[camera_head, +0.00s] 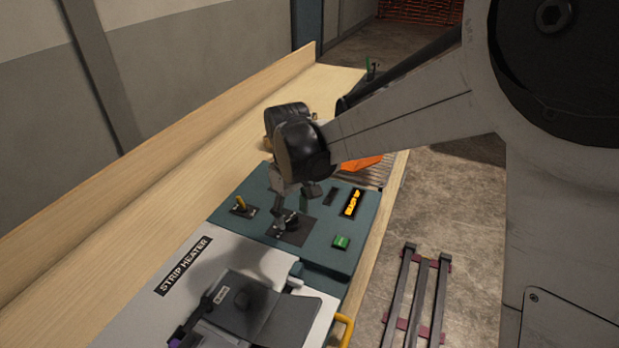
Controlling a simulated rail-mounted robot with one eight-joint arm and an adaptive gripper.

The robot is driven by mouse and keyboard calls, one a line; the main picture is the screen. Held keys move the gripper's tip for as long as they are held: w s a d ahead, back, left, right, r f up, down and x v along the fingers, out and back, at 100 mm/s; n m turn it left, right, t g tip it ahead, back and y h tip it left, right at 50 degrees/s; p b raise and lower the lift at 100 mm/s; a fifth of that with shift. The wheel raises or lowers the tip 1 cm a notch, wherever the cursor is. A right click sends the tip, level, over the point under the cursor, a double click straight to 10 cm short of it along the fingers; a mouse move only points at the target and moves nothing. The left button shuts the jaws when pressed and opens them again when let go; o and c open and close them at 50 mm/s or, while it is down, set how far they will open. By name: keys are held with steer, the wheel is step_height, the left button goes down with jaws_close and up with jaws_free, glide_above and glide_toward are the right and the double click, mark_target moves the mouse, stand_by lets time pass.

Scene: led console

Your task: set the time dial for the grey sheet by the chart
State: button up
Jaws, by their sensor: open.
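The teal console (322,262) stands on the wooden bench. A black dial (293,224) sits on a dark square plate on its top; I cannot read its markings. My gripper (291,206) is open and points down just over the dial, its fingers around or just above the knob; I cannot tell whether they touch it. I cannot make out the chart, and no sheet can be surely picked out as the grey one.
A toggle with a yellow lever (241,203) and a green button (341,242) flank the dial. The strip heater (150,309) with dark grey parts (262,307) is in front. An orange thing (362,163) lies behind the console. A rack (417,300) stands at right.

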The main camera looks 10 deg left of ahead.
mark_target(291, 222)
steer(key=shift+f, duration=1.3)
steer(key=shift+c, duration=0.2)
steer(key=c, duration=1.1)
